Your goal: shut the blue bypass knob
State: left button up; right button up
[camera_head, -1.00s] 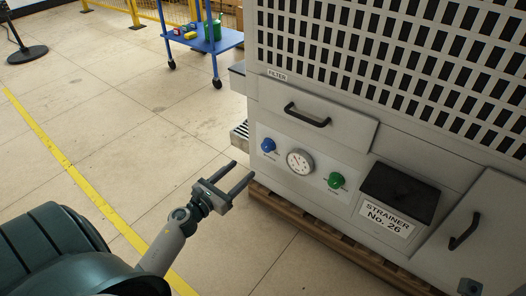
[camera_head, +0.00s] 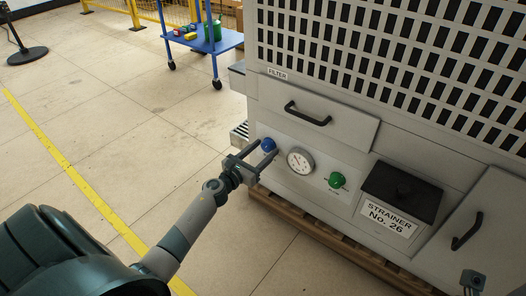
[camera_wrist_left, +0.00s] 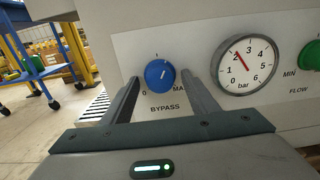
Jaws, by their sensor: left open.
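The blue bypass knob (camera_head: 268,144) sits on the pale panel at the left of the machine's front. In the left wrist view the blue bypass knob (camera_wrist_left: 160,73) stands above the word BYPASS, its white pointer mark tilted up and slightly right, between the 0 and the partly hidden MAX label. My left gripper (camera_head: 258,152) is open, its two fingers reaching toward the panel on either side of the knob. In the left wrist view the fingers (camera_wrist_left: 162,88) flank the knob with gaps; I cannot tell how deep they reach. Part of my right gripper (camera_head: 472,281) shows at the lower right.
A pressure gauge (camera_head: 300,161) is just right of the knob, then a green knob (camera_head: 337,180). A drawer handle (camera_head: 307,114) juts out above. A black strainer lid (camera_head: 401,191) is farther right.

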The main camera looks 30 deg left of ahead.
pick_arm(q)
jog(key=c, duration=1)
jog(key=shift+c, duration=0.2)
